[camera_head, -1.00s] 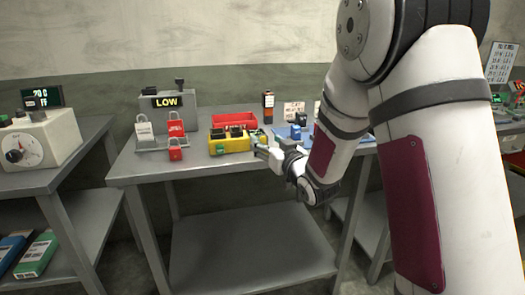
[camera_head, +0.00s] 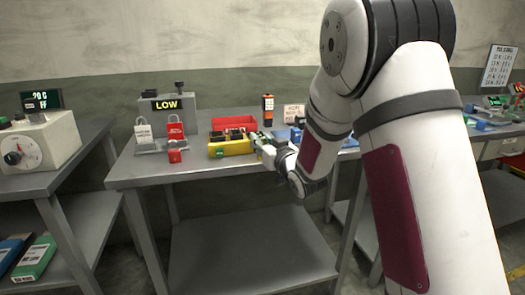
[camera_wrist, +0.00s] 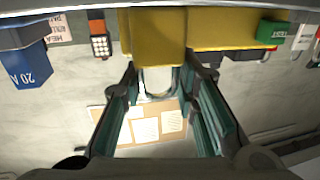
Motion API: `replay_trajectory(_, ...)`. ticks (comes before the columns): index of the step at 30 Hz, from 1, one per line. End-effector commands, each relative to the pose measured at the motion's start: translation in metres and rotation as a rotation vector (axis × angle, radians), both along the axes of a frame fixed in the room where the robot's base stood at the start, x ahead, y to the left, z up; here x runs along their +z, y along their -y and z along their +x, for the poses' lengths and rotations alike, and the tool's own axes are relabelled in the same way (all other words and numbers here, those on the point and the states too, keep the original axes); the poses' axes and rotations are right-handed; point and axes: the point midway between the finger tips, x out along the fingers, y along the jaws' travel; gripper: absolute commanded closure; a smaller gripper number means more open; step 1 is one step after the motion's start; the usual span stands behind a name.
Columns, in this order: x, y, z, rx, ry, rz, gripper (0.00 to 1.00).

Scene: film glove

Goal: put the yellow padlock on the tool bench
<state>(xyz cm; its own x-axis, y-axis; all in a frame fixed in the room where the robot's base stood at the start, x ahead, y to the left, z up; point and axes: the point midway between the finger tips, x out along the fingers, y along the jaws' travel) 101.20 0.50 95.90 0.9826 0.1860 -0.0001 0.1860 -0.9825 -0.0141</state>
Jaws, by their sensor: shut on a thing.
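The yellow padlock (camera_wrist: 158,38) is between my gripper's fingers (camera_wrist: 160,100) in the wrist view, its metal shackle pointing down in that picture. My gripper is shut on it. In the head view, my gripper (camera_head: 262,144) is over the middle grey bench (camera_head: 190,172), beside the right end of a yellow box (camera_head: 230,147). The padlock itself is hard to make out there. I cannot tell whether the padlock touches the bench top. Which bench is the tool bench is not marked.
A red bin (camera_head: 234,123) and an orange-black meter (camera_head: 267,108) stand behind the yellow box.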

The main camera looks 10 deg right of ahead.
Motion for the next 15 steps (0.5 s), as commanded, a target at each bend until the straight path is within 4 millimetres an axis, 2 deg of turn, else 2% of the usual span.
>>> replay_trajectory(8, 0.009, 0.000, 0.000, 0.000, 0.004, 0.001, 1.00)
replay_trajectory(15, 0.039, 0.000, 0.000, 0.001, 0.005, 0.001, 1.00)
